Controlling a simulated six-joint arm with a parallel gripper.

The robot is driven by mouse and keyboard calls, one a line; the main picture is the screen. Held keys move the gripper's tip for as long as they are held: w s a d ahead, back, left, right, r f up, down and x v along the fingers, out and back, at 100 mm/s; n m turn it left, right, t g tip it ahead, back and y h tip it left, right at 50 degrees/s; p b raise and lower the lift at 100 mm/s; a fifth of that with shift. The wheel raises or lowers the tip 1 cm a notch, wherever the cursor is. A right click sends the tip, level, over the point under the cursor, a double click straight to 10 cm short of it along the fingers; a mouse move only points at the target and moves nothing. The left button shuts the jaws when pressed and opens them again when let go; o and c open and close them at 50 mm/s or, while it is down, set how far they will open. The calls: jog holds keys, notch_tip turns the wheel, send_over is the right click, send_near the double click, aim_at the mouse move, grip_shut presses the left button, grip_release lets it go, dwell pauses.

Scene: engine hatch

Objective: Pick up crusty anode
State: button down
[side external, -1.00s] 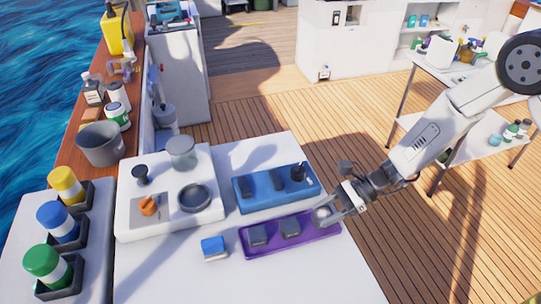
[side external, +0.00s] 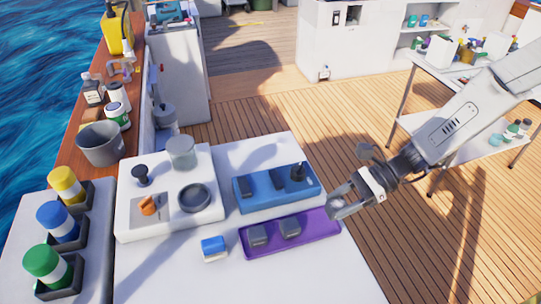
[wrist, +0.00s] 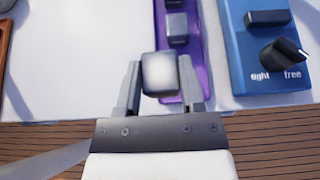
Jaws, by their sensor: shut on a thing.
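The crusty anode (wrist: 159,72) is a grey block with a whitish face. My gripper (wrist: 160,85) is shut on it, with one finger on each side. In the side view my gripper (side external: 340,203) is just above and beyond the right end of the purple tray (side external: 322,229), with the block (side external: 337,207) small and partly hidden between its fingers. Two darker grey blocks, one at the left (side external: 258,235) and one in the middle (side external: 290,227), sit in the tray. The tray's right end is bare.
A blue tray (side external: 262,202) with dark blocks and a black knob (side external: 298,173) lies behind the purple one. A blue-and-white sponge-like block (side external: 213,247) lies to the left. A white hatch with a dark ring (side external: 194,198) is farther left. The white tabletop's front is clear.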

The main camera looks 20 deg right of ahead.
jog(key=s+d+r, duration=0.4)
jog(key=s+r, duration=0.2)
jog(key=s, duration=0.4)
jog(key=shift+d+r, duration=0.25)
dwell(0.4)
